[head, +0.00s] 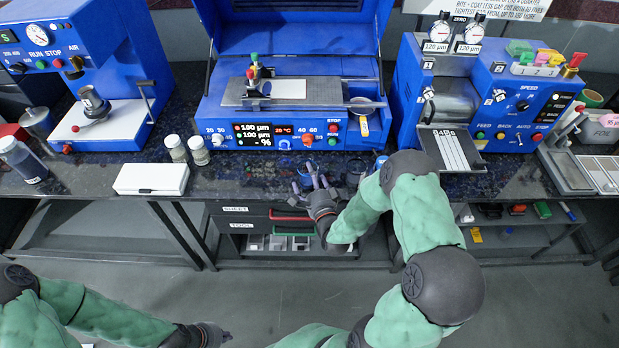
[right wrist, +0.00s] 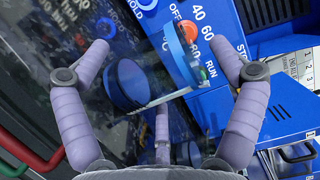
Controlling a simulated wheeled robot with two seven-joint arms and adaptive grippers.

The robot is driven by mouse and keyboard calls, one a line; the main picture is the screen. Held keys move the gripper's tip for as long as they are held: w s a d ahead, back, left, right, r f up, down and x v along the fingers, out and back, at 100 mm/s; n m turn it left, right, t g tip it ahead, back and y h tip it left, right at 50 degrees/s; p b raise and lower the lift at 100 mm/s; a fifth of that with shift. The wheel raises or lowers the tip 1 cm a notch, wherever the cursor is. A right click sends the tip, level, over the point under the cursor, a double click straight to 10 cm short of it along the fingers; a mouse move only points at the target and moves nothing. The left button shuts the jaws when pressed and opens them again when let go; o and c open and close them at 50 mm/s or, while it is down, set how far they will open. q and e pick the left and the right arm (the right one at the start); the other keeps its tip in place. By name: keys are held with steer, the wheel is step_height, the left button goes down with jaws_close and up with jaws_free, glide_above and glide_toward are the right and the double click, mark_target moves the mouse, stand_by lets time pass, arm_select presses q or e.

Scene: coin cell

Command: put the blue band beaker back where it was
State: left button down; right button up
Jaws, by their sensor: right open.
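The blue band beaker (right wrist: 178,54) shows in the right wrist view as a clear vessel with a blue band and a dark blue bottom. It appears to stand upright on the dark bench. My right gripper (right wrist: 160,65) is open, with its purple fingers on either side of the beaker and gaps to both. In the head view my right gripper (head: 312,182) is over the bench's front edge, and the beaker is hard to make out there. My left gripper (head: 219,335) is low at the bottom, away from the bench; its fingers are too small to read.
Behind the beaker is the blue coating machine (head: 290,115) with its control panel. A small blue item (head: 381,161) sits beside my right arm, partly hidden. Two jars (head: 198,150) and a white box (head: 151,178) lie left. Drawers (head: 285,218) are below the bench edge.

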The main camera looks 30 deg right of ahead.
steer(key=shift+r, duration=0.2)
steer(key=p+v, duration=0.2)
steer(key=v, duration=1)
steer(key=a+f+n+g+y, duration=0.6)
steer(key=a+f+n+g, duration=0.4)
steer(key=f, duration=0.4)
steer(key=s+a+f+n+g+y, duration=0.1)
steer(key=s+a+f+n+g, duration=0.1)
steer(key=s+a+n+g, duration=0.1)
steer(key=s+a+f+n+g+y, duration=0.1)
steer(key=s+a+f+n+g, duration=0.2)
steer(key=s+a, duration=0.5)
steer(key=shift+s+n+g, duration=0.45)
steer(key=shift+n+g, duration=0.25)
steer(key=shift+n, duration=0.4)
